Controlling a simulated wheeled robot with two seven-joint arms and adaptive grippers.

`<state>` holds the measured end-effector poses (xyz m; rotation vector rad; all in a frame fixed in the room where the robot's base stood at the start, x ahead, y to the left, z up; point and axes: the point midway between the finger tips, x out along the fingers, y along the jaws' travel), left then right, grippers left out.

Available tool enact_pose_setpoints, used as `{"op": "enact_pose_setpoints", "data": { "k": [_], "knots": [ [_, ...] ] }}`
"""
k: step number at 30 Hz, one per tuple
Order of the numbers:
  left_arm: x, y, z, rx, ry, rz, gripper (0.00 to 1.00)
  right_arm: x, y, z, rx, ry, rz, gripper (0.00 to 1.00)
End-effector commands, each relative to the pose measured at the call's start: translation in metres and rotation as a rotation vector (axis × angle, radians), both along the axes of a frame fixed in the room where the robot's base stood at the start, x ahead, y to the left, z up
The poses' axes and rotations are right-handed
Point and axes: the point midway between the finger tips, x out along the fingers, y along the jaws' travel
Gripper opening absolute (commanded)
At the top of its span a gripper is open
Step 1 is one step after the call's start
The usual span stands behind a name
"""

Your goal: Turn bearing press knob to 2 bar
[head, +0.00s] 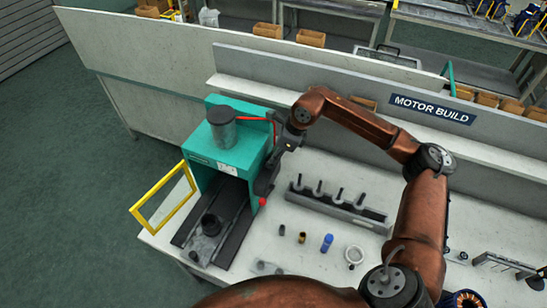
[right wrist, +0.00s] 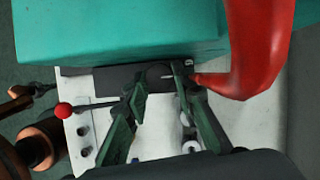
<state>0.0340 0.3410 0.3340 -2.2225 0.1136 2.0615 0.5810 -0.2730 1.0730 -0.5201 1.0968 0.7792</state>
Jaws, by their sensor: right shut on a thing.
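The teal bearing press (head: 228,150) stands at the left end of the bench, with a grey cylinder (head: 222,128) on top. In the right wrist view its teal body (right wrist: 120,30) fills the top. My right gripper (head: 268,182) is at the press's right side. In the right wrist view its two fingers (right wrist: 165,82) stand either side of a dark round knob (right wrist: 160,73) and are shut on it. The fingers partly hide the knob. I cannot read its pressure setting. My left gripper is in neither view.
A red hose (right wrist: 258,45) hangs close to the right gripper. A red-balled lever (right wrist: 63,110) sticks out beside it. The press's yellow guard frame (head: 163,197) is swung open at left. A rack with upright pins (head: 335,207) and loose small parts lie on the bench to the right.

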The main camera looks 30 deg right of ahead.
Motion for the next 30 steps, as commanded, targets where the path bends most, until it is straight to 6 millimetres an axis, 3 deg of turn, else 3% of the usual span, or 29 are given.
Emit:
{"op": "enact_pose_setpoints", "data": {
  "k": [4, 10, 21, 30],
  "knots": [
    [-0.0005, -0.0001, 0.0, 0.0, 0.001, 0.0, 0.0, 0.0003, -0.0005, 0.0002, 0.0, 0.0, -0.001, 0.0],
    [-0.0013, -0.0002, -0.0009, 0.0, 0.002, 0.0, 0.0, -0.0003, 0.0001, 0.0004, -0.003, -0.001, -0.051, 0.0],
    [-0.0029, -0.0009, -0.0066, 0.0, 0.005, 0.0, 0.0, -0.0015, 0.0025, 0.0, -0.003, -0.001, -0.349, 0.0],
    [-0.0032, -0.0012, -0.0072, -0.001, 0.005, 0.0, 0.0, -0.0013, 0.0022, 0.0004, -0.001, -0.002, -0.405, 0.0]
  ]
}}
